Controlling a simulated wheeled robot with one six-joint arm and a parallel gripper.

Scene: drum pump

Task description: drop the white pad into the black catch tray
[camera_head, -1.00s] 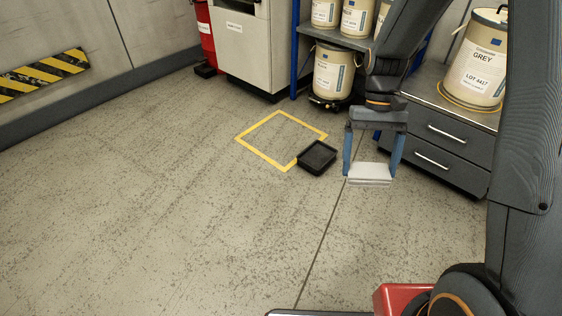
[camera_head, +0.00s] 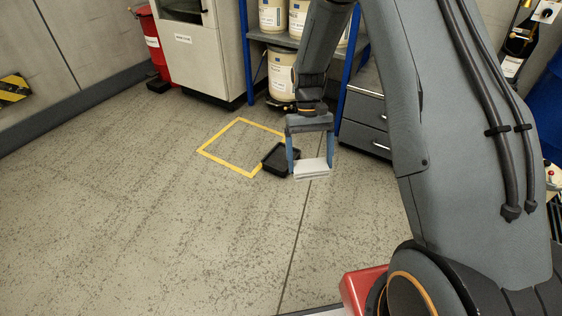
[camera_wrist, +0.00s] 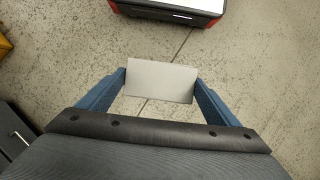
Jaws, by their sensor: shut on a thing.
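The white pad (camera_head: 312,168) is held between the two blue fingers of my gripper (camera_head: 310,164), above the floor. In the wrist view the pad (camera_wrist: 160,81) spans the gap between both fingertips (camera_wrist: 160,84), slightly tilted. The black catch tray (camera_head: 275,160) lies on the floor at the right corner of the yellow square. In the head view the left finger and the pad overlap the tray's right side, so part of it is hidden. I cannot tell the pad's exact height above the floor. The tray does not show in the wrist view.
A yellow outlined square (camera_head: 205,152) is marked on the floor. Behind stand a blue-framed shelf with beige drums (camera_head: 281,75), a grey drawer cabinet (camera_head: 364,108), a pale cabinet (camera_head: 200,55) and a red bin (camera_head: 152,45). The floor at front left is clear.

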